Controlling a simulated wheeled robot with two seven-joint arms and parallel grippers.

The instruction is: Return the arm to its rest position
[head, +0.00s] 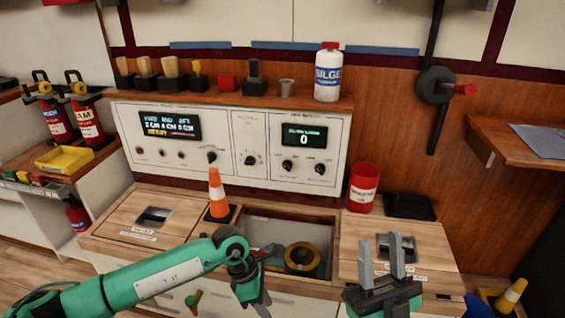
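My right gripper (381,250) stands at the lower right with its two grey fingers pointing up and apart. My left arm comes in from the lower left, green with a dark wrist. My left gripper (252,284) is at its end, in front of the open bench compartment (315,222). Its fingers are dark and seen at a poor angle, so I cannot tell if they are apart. A yellow and dark round thing (302,257) lies in that compartment, just right of the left gripper.
An orange cone (218,195) stands left of the compartment, and a red container (363,188) behind it on the right. A control panel (230,145) rises behind, with a BILGE bottle (327,73) on its shelf. A wall shelf (510,145) juts out at right.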

